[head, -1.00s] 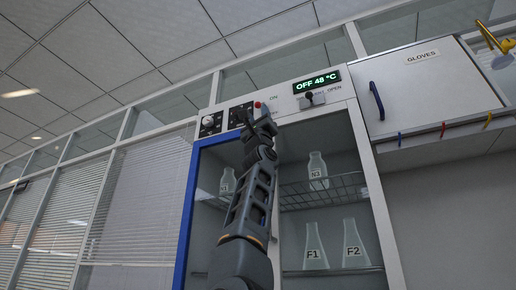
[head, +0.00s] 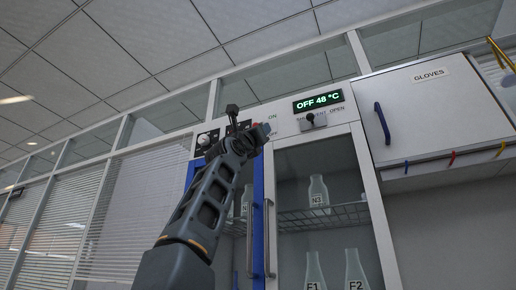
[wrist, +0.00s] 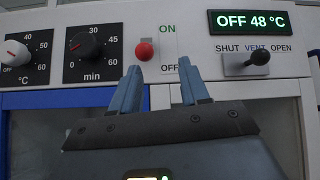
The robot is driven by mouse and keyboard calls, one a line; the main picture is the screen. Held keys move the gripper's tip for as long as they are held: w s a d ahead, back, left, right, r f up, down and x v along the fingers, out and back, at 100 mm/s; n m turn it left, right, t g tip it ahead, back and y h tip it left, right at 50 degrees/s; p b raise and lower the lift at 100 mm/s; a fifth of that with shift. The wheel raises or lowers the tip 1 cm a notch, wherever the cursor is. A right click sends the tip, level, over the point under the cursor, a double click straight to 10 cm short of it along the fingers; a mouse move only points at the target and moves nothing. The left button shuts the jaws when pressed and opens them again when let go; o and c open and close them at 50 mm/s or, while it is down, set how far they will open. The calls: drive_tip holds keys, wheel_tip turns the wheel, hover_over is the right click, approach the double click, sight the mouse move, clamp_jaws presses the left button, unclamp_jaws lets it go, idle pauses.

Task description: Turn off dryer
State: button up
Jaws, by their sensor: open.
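The dryer's panel shows a green-lit display (head: 318,102) reading "OFF 48 °C"; it also shows in the wrist view (wrist: 250,22). A red ball-tipped switch (wrist: 144,50) sits left of the ON and OFF labels, at a height between them. My gripper (wrist: 158,68) is open and empty, its two blue-grey fingers pointing at the panel just below the switch. The switch appears between the fingertips; whether anything touches is unclear. In the head view my gripper (head: 250,119) is in front of the panel and partly hides the switch.
A temperature dial (wrist: 18,53) and a minutes dial (wrist: 85,45) are left of the switch. A vent lever (wrist: 258,58) is at right. Below are cabinet doors with vertical handles and labelled glassware (head: 318,195). A GLOVES cabinet (head: 440,105) hangs at right.

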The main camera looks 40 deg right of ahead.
drive_tip(key=a+r+m+y+p, duration=0.1)
drive_tip(key=a+r+y+p, duration=0.35)
drive_tip(key=y+p, duration=0.6)
drive_tip(key=shift+h, duration=0.25)
drive_tip(key=p+x, duration=0.1)
drive_tip(key=x, duration=0.1)
drive_tip(key=p+x, duration=0.1)
drive_tip(key=x, duration=0.2)
drive_tip(key=p+x, duration=0.1)
drive_tip(key=x, duration=0.1)
drive_tip(key=shift+s+d+r, duration=0.1)
drive_tip(key=shift+d+r, duration=0.2)
drive_tip(key=shift+d, duration=0.1)
drive_tip(key=shift+c, duration=0.3)
